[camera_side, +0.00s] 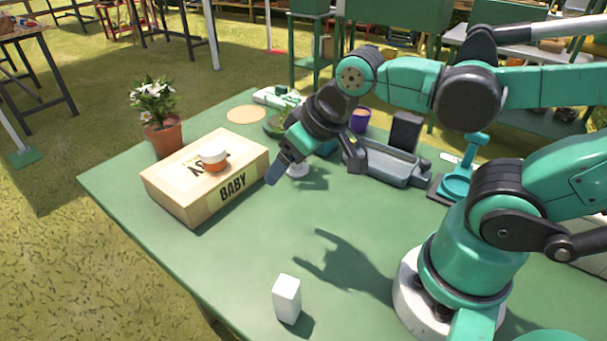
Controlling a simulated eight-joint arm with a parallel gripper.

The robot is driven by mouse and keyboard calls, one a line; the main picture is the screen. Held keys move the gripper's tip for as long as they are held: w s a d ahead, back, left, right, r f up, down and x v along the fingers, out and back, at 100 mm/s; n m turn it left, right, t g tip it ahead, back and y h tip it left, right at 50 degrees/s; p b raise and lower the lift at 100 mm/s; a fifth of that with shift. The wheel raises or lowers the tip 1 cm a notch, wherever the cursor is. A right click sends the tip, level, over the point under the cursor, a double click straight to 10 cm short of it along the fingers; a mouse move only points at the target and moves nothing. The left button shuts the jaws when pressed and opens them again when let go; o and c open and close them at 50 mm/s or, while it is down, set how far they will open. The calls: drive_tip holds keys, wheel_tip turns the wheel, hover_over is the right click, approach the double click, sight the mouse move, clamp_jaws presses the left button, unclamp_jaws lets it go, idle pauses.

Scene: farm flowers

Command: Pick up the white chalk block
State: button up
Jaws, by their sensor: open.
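The white chalk block (287,299) stands upright on the green table near its front edge, at the bottom middle of the side view. It is a small plain white block, in full view with nothing touching it. My gripper (308,177) is in the air above the middle of the table, well behind the block and slightly to its right in the picture. Its two dark fingers are spread apart, with no object visible between them.
A grey tray (385,163) and teal stand (458,180) are right. The table around the block is clear.

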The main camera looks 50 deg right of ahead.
sight(286, 285)
drive_tip(key=s+a+f+g, duration=0.1)
drive_tip(key=s+a+g, duration=0.1)
drive_tip(key=a, duration=0.1)
drive_tip(key=s+a+f+n+g, duration=0.1)
drive_tip(key=s+a+g, duration=0.1)
drive_tip(key=s+a, duration=0.1)
drive_tip(key=s+a+f+n+g, duration=0.1)
drive_tip(key=s+a+f, duration=0.1)
drive_tip(key=a, duration=0.3)
drive_tip(key=shift+s+a+f+g, duration=0.1)
drive_tip(key=shift+s+a+g, duration=0.2)
drive_tip(key=shift+g, duration=0.1)
drive_tip(key=shift+s+a+f+h, duration=0.1)
drive_tip(key=shift+s+f+h, duration=0.05)
drive_tip(key=shift+s+h, duration=0.15)
drive_tip(key=shift+f, duration=2.75)
clamp_jaws()
